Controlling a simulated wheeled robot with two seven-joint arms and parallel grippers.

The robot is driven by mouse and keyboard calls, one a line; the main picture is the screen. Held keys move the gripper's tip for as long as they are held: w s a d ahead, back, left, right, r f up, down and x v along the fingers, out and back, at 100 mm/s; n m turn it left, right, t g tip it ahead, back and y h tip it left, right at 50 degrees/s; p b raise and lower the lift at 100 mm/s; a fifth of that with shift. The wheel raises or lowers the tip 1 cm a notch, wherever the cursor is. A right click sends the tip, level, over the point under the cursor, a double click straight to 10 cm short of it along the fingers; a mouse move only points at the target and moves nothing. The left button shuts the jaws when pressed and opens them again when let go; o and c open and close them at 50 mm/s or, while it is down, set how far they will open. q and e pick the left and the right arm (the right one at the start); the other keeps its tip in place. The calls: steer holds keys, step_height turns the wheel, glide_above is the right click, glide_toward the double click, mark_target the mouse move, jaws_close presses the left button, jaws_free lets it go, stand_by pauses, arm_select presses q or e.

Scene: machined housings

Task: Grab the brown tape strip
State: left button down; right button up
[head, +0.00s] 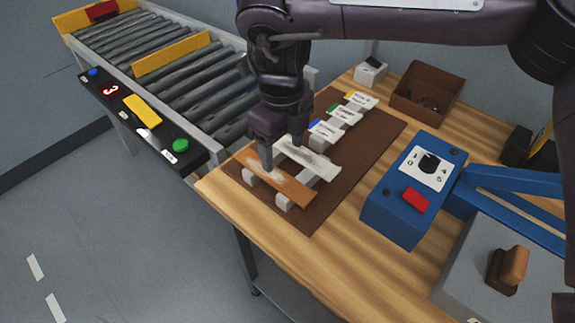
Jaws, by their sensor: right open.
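The brown tape strip (278,183) lies across two small white blocks near the front corner of a dark brown mat (370,140). My right gripper (281,158) points down over the strips, its fingers apart. One fingertip is at the far edge of the brown strip and the other is by a pale whitish strip (318,164) just behind it. I cannot tell whether the fingertips touch either strip. My left gripper is not in view.
Several small labelled white blocks (340,115) stand farther back on the mat. A blue box with a dial and red button (410,190) stands to the right. A brown open bin (426,92) is at the back. A roller conveyor (170,60) runs along the left, beside the wooden table (335,260).

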mark_target(285, 183)
steer(key=f, duration=0.2)
steer(key=shift+s+a+f, duration=0.1)
steer(key=shift+s+f, duration=0.2)
steer(key=shift+f, duration=0.05)
steer(key=f, duration=0.3)
steer(key=f+p, duration=0.1)
steer(key=shift+s+d+f, duration=0.15)
steer(key=shift+d, duration=0.15)
steer(key=shift+f, duration=0.15)
steer(key=c, duration=1.1)
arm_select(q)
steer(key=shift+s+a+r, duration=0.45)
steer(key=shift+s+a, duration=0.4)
arm_select(e)
steer(key=shift+o, duration=0.2)
